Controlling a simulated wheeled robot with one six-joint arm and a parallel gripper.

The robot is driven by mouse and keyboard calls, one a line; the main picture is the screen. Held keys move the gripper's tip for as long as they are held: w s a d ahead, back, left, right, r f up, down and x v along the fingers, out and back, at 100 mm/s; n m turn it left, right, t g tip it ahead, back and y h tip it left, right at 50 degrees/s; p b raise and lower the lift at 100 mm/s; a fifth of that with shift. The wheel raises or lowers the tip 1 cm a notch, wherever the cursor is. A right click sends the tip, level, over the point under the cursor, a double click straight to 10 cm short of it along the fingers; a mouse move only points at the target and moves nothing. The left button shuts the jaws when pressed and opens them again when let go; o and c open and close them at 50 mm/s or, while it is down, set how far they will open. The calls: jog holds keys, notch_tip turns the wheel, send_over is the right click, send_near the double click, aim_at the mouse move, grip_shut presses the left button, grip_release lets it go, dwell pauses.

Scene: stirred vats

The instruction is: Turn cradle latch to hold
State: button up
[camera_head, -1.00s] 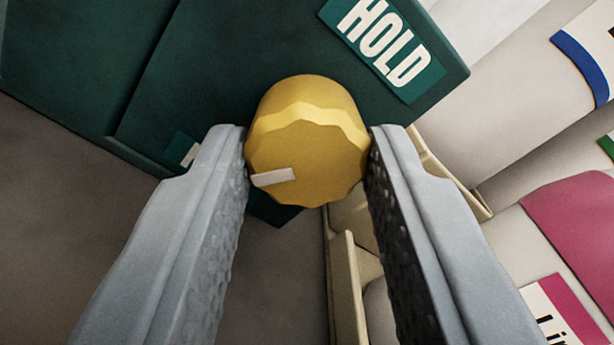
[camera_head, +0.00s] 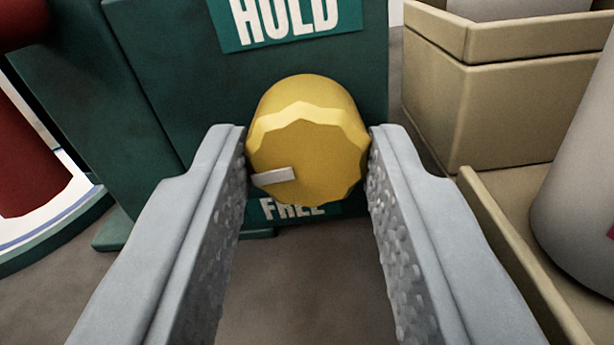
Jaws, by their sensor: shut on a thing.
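The cradle latch is a yellow fluted knob (camera_head: 315,125) on the front of a dark green block (camera_head: 170,60). A short pale mark (camera_head: 273,177) on its face points left and slightly down in the picture. A HOLD label (camera_head: 288,22) sits above the knob, its top cut off by the frame. A FREE label (camera_head: 292,209) sits below, partly hidden by the knob. My gripper (camera_head: 308,150) is shut on the knob, one finger against each side. The mark points at neither label, between the two on the left side.
Beige open boxes (camera_head: 520,110) stand at the right, with a pale rounded container (camera_head: 585,180) in the nearer one. A dark red cylinder (camera_head: 25,150) stands at the left on a round green-edged base. The brown surface (camera_head: 300,290) below the block is bare.

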jog(key=m, duration=0.6)
jog(key=shift+m, duration=0.3)
dwell(0.4)
jog(key=o, duration=1)
jog(key=shift+c, duration=0.2)
jog(key=shift+s, duration=0.15)
jog(key=s+a, duration=0.1)
jog(key=s, duration=1.6)
jog(key=shift+a, duration=0.2)
